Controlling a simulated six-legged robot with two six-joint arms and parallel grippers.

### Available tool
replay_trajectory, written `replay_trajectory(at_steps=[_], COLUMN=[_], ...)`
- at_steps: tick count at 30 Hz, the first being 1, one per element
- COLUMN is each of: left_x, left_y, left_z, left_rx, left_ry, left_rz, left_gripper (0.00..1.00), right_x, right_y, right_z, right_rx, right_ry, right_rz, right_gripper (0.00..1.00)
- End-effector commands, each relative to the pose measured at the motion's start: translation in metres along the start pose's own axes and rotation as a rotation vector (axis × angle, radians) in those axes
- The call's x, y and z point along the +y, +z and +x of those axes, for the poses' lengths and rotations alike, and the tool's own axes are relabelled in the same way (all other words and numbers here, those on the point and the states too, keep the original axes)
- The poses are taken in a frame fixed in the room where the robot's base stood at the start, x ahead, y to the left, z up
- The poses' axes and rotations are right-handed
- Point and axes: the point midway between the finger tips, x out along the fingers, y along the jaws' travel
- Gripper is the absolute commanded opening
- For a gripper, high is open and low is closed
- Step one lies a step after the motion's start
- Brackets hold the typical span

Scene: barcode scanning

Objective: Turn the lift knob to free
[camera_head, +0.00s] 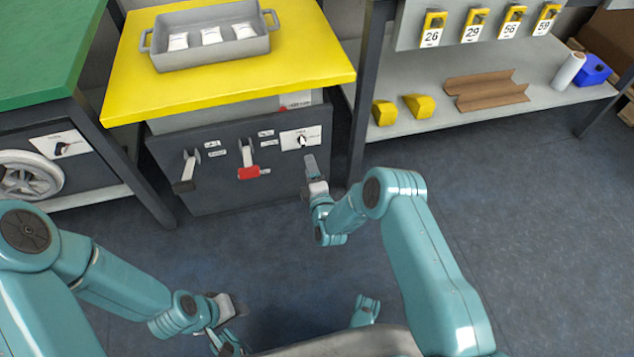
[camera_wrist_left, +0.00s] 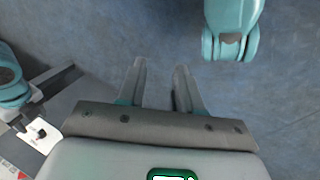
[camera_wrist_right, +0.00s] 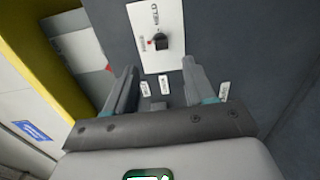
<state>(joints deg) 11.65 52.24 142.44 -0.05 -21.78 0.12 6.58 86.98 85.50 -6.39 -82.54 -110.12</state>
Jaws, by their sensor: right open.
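A black knob on a white label plate (camera_head: 301,139) sits at the upper right of the dark grey cabinet front under the yellow top. In the right wrist view the black knob (camera_wrist_right: 160,41) is ahead of the fingertips, with a small red mark beside it; the lettering is too small to read surely. My right gripper (camera_head: 311,165) is open and empty, just below the plate and apart from the knob. Its two fingers (camera_wrist_right: 160,75) point toward the panel. My left gripper (camera_wrist_left: 160,75) is open and empty over the floor, low at the left in the head view (camera_head: 230,305).
A grey tray (camera_head: 208,55) stands on the yellow top (camera_head: 320,68). Another knob plate (camera_head: 60,145) is under the green table (camera_head: 40,45). A shelf leg (camera_head: 362,110) stands right.

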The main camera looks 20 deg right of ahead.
Motion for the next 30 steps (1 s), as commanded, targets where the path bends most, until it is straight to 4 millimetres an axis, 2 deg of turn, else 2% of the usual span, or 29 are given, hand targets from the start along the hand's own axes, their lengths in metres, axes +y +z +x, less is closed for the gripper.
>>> replay_trajectory(at_steps=[1,6,12,17,30], left_x=[0.004,0.009,0.012,0.013,0.013], left_y=[0.004,0.013,0.015,0.015,0.015], left_z=[-0.012,-0.025,-0.03,-0.03,-0.03], left_rx=[-0.014,-0.044,-0.05,-0.051,-0.05], left_ry=[-0.001,-0.001,-0.001,0.0,0.0], left_rz=[-0.003,-0.006,0.0,0.001,0.001], left_gripper=[0.34,0.34,0.34,0.34,0.34], right_x=[0.005,0.003,0.001,0.0,-0.001], right_y=[0.0,0.0,0.0,0.0,0.0], right_z=[-0.014,-0.054,-0.08,-0.086,-0.086], right_rx=[0.001,0.0,0.0,0.0,0.0], right_ry=[-0.007,-0.005,-0.002,0.0,0.0], right_rz=[0.001,0.001,0.0,0.0,0.0], right_gripper=[0.54,0.54,0.54,0.54,0.54])
